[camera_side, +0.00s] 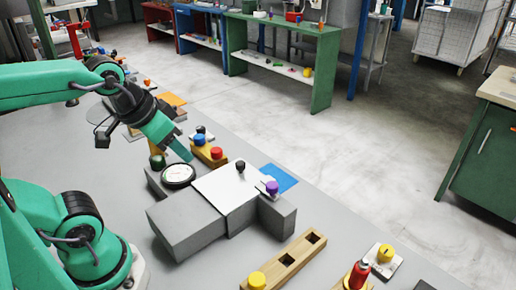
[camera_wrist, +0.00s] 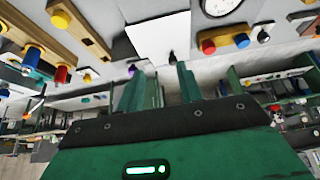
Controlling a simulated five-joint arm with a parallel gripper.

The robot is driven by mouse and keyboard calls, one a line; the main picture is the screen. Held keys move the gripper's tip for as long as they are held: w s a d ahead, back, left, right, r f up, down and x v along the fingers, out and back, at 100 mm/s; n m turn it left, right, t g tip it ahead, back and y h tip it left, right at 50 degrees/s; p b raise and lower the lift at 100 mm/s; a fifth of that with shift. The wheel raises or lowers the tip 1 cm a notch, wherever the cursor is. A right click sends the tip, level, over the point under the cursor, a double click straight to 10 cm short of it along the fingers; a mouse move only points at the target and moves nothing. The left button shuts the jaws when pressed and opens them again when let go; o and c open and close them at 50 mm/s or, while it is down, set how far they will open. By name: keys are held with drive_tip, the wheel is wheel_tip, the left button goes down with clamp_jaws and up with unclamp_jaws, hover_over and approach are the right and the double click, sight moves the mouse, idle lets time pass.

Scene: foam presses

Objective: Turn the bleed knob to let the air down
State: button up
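A grey block-shaped press (camera_side: 185,229) with a white plate (camera_side: 222,184) on top stands on the bench in the side view. A small black knob (camera_side: 240,167) stands on the plate; it also shows in the wrist view (camera_wrist: 171,57). A purple knob (camera_side: 272,187) sits at the press's right end and shows in the wrist view (camera_wrist: 132,70). A round dial gauge (camera_side: 178,174) lies at the press's back left. I cannot tell which knob is the bleed knob. My gripper (camera_side: 186,155) is above the bench near the gauge, apart from both knobs. In the wrist view its green fingers (camera_wrist: 157,88) are apart and empty.
A holed wooden rail (camera_side: 290,261) with a yellow knob lies in front. A red-topped post (camera_side: 358,276) and yellow knob (camera_side: 385,252) stand at right.

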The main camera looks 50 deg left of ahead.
drive_tip(key=o, duration=0.3)
drive_tip(key=shift+o, duration=0.2)
drive_tip(key=w+a+r+m+g, duration=0.1)
drive_tip(key=w+a+r, duration=0.15)
drive_tip(key=w, duration=0.25)
drive_tip(key=w+a+r+m+g, duration=0.1)
drive_tip(key=w+a, duration=0.3)
drive_tip(key=w, duration=0.2)
drive_tip(key=m+g, duration=0.4)
drive_tip(key=m, duration=0.1)
hover_over(201, 127)
drive_tip(key=f, duration=1.6)
drive_tip(key=shift+d+f, duration=0.3)
drive_tip(key=shift+f, duration=0.1)
drive_tip(key=shift+s+a+f, duration=0.1)
drive_tip(key=shift+a+f, duration=0.2)
drive_tip(key=shift+f, duration=0.15)
drive_tip(key=shift+f, duration=3.75)
